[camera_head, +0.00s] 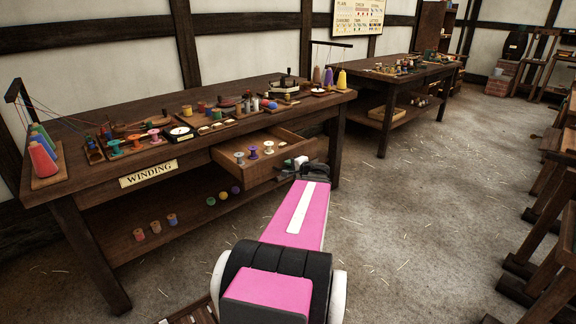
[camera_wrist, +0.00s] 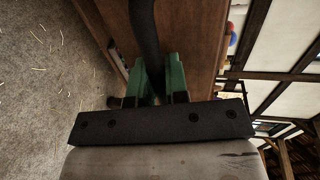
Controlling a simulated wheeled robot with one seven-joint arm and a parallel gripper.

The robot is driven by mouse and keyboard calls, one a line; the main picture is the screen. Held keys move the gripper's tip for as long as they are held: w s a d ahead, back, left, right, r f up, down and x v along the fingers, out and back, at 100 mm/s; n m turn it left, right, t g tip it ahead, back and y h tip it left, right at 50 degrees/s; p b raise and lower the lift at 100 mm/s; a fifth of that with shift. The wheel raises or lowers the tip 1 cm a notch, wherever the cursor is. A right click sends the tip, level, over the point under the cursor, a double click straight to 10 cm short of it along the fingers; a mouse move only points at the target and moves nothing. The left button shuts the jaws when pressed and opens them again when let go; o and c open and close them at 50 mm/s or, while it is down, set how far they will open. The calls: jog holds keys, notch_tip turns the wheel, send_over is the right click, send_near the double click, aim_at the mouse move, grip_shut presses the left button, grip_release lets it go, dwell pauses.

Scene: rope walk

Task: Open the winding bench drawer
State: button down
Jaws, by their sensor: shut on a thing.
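The winding bench (camera_head: 75,165) is a dark wooden table with a WINDING sign (camera_head: 148,173) on its front edge. Its drawer (camera_head: 262,179) stands pulled out at the right part of the bench, and several spools (camera_head: 253,152) show inside. My gripper (camera_head: 300,163) is at the drawer's front. In the wrist view its green fingers (camera_wrist: 161,84) are shut on the dark curved drawer handle (camera_wrist: 146,32), in front of the brown drawer front (camera_wrist: 190,40). The exact contact is partly hidden by the fingers.
Thread cones (camera_head: 42,158), spools and small trays cover the bench top. A lower shelf (camera_head: 180,225) holds more spools and coloured balls. A second bench (camera_head: 400,82) stands behind to the right. The straw-strewn floor (camera_head: 400,200) is clear to the right, up to wooden furniture (camera_head: 550,265).

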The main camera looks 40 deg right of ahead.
jog(key=c, duration=1.1)
grip_release()
jog(key=shift+c, duration=0.2)
jog(key=v, duration=1)
jog(key=shift+s, duration=0.35)
jog(key=shift+s+d, duration=0.1)
